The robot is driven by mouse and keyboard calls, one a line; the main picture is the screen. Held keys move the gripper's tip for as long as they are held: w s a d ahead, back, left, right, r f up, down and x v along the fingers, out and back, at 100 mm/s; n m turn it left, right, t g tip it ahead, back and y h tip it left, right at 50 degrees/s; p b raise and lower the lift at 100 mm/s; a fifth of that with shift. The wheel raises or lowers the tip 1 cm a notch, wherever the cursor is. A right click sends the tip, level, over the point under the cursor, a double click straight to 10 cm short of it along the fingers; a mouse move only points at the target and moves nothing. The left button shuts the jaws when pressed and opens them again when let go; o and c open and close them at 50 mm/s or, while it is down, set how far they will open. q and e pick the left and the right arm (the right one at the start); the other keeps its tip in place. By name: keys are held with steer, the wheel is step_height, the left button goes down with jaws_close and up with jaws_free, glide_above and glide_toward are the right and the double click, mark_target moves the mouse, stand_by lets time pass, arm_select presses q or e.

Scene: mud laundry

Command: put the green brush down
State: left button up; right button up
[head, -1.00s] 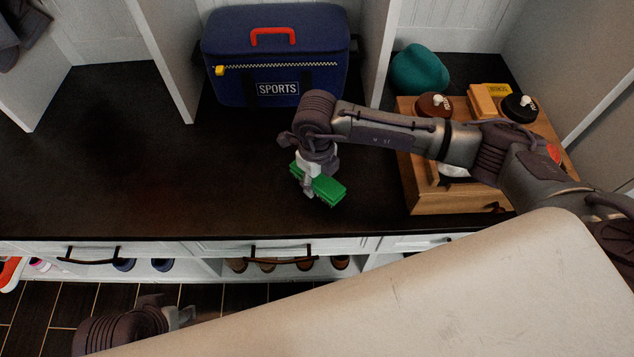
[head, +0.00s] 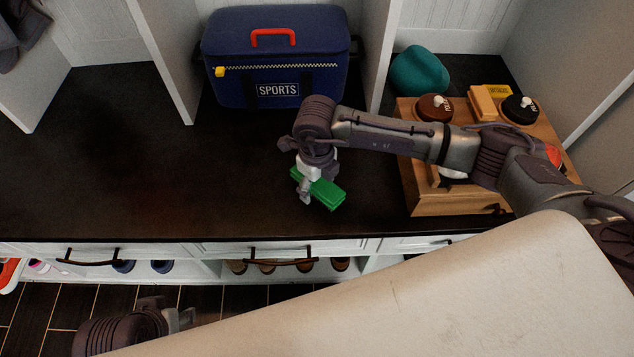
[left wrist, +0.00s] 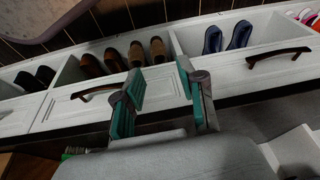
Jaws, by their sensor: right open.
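The green brush (head: 324,191) is a green block low over or on the dark bench top (head: 120,170), in front of the sports bag. My right gripper (head: 307,190) is directly over its left end, pointing down with its jaws open; a finger shows at the brush's near side. I cannot tell whether the brush rests fully on the bench. My left gripper (head: 184,318) is low at the lower left, in front of the bench and away from the brush. In the left wrist view its teal-padded fingers (left wrist: 160,100) are apart with nothing between them.
A blue sports bag (head: 232,88) stands behind the brush. A wooden box (head: 420,200) with polish tins (head: 434,107) is to the right, and a teal object (head: 419,72) stands behind it. The bench's left part is clear. Drawers and shoes (left wrist: 115,60) are below.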

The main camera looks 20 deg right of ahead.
step_height(320, 180, up, 5)
steer(key=shift+r+p, duration=0.15)
steer(key=shift+p, duration=0.4)
arm_select(q)
steer(key=p+x, duration=0.1)
steer(key=x, duration=0.3)
steer(key=shift+w+d+f, duration=0.1)
steer(key=shift+f, duration=0.25)
arm_select(e)
step_height(320, 180, up, 7)
steer(key=shift+f, duration=0.2)
